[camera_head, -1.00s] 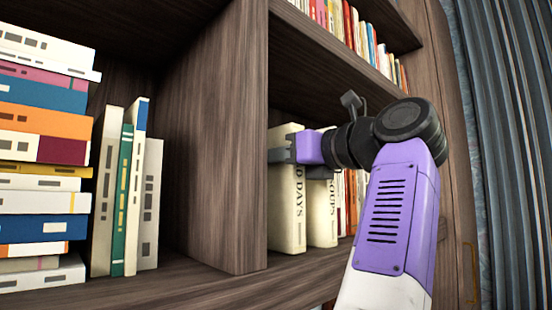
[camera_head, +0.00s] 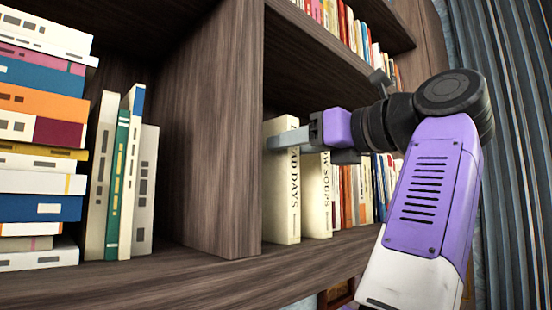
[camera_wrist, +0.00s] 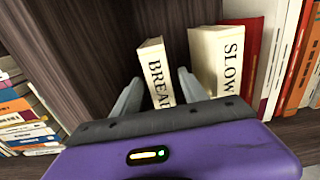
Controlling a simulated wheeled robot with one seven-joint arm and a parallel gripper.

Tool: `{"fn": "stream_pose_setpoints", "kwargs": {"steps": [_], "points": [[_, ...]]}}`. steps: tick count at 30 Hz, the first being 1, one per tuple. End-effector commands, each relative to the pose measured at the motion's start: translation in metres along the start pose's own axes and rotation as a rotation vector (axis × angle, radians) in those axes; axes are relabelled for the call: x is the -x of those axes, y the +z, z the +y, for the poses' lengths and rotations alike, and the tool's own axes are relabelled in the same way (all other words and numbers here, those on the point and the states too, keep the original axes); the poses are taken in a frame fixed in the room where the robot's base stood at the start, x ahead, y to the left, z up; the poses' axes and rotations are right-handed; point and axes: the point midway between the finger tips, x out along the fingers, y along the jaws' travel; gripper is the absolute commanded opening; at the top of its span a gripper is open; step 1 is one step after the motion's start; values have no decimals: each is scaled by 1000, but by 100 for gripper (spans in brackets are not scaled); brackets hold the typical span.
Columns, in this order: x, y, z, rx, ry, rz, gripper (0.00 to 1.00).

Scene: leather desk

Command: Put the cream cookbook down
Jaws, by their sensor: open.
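A cream cookbook lettered "BREAD DAYS" (camera_head: 282,205) stands upright on the shelf, close to the wooden divider. Its spine also shows in the wrist view (camera_wrist: 154,65). A second cream book lettered "SLOW SOUPS" (camera_head: 317,200) stands to its right, with a narrow gap between them. My gripper (camera_wrist: 158,84) is open, one finger on each side of the "BREAD DAYS" spine. In the head view, my gripper (camera_head: 285,139) is at the upper part of this book. Whether the fingers touch it I cannot tell.
The divider (camera_head: 212,140) is close on the left of the book. A row of other books (camera_head: 365,188) stands to the right of the cream pair. A shelf board (camera_head: 335,70) with more books is above. Left of the divider are stacked books (camera_head: 40,130) and several upright ones.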

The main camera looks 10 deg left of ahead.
Motion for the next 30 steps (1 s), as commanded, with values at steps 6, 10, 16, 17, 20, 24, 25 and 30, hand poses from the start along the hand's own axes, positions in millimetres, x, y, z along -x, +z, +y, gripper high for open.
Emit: {"fn": "stream_pose_setpoints", "kwargs": {"steps": [6, 10, 16, 17, 20, 24, 25, 30], "points": [[41, -2, -1, 0, -3, -3, 51], [55, -1, 0, 0, -1, -1, 51], [62, 0, 0, 0, 0, 0, 51], [63, 0, 0, -1, 0, 0, 51], [62, 0, 0, 0, 0, 0, 51], [62, 0, 0, 0, 0, 0, 51], [62, 0, 0, 0, 0, 0, 51], [62, 0, 0, 0, 0, 1, 51]]}}
